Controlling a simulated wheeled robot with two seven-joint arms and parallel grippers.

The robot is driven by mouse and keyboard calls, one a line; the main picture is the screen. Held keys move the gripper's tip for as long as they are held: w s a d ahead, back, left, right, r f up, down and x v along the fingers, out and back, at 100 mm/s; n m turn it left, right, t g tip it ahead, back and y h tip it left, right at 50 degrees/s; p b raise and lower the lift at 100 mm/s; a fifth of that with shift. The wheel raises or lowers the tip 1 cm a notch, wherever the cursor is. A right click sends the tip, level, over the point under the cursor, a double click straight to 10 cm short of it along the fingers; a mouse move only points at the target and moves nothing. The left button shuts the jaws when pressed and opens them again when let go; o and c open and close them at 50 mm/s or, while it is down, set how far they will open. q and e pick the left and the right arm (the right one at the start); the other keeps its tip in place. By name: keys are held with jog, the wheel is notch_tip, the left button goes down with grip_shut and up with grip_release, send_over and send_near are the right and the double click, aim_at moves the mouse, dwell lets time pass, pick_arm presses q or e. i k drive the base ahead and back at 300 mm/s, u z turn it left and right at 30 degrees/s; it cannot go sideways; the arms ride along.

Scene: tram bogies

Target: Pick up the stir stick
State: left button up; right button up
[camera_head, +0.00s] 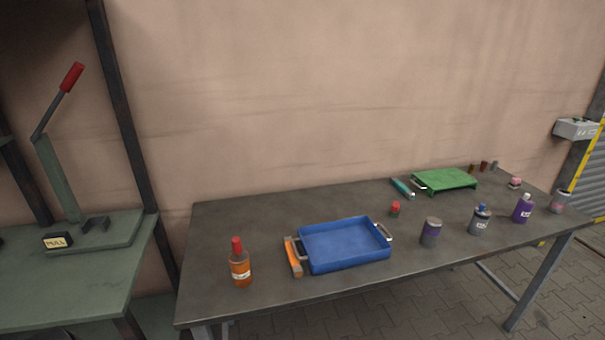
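I cannot make out a stir stick for certain. A flat orange bar-like object (293,257) lies on the dark table (230,210) beside the left end of the blue tray (345,262). A teal elongated object (402,188) lies further back, left of the green raised tray (445,179). Neither is clearly a stir stick at this size. Neither of my grippers is in view.
An orange bottle with a red top (240,265) stands at the table's front left. A grey-purple can (431,232), a grey container (480,221) and a purple bottle (522,209) stand to the right. A green lever press (62,190) is on another bench. The table's back left is clear.

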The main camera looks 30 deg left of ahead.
aim_at(236, 241)
jog(key=u, duration=1.45)
